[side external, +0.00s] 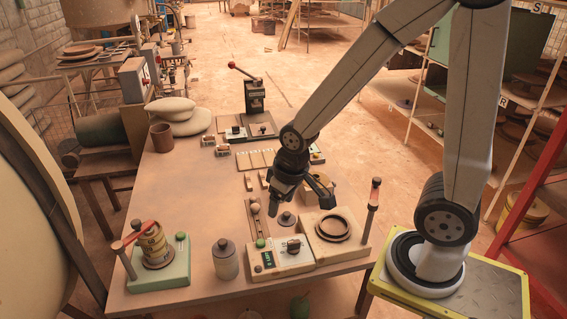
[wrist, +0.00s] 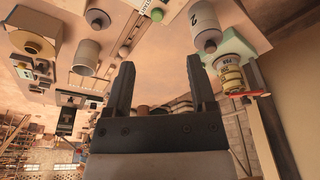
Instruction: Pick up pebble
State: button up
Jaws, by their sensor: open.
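A small round tan object, which looks like the pebble (side external: 254,208), rests on a narrow wooden strip on the table, left of my gripper in the side view. It also seems to show in the wrist view (wrist: 124,51), just beyond the tip of the left finger. My gripper (side external: 299,202) is above the table, behind the cream device, with its two fingers spread apart. In the wrist view the gripper (wrist: 160,62) has nothing between its fingers. Nothing hides the pebble in the side view.
A cream device with a green knob (side external: 267,262) and a plate with a dark ring (side external: 333,228) stand close to my gripper. The table's left middle is clear.

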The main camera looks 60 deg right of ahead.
jog(key=w+d+f+m+g, duration=0.1)
jog(key=w+d+f+m, duration=0.2)
jog(key=w, duration=0.4)
jog(key=w+d+f+m+g, duration=0.1)
jog(key=w+d+m, duration=0.1)
jog(key=w+d, duration=0.35)
jog(key=m+g+y, duration=0.1)
jog(key=m, duration=0.4)
send_near(253, 200)
jog(key=shift+f, duration=0.3)
jog(key=shift+w+d+f+m, duration=0.1)
jog(key=shift+d+f+m, duration=0.05)
jog(key=shift+f, duration=0.65)
jog(key=shift+w+d+f+m, duration=0.1)
jog(key=shift+f+m, duration=0.05)
jog(key=shift+f, duration=0.65)
jog(key=shift+s, duration=0.1)
jog(key=shift+a+f, duration=0.15)
jog(key=shift+f, duration=1.15)
jog(key=shift+a+f, duration=0.15)
jog(key=shift+f, duration=1.1)
grip_shut()
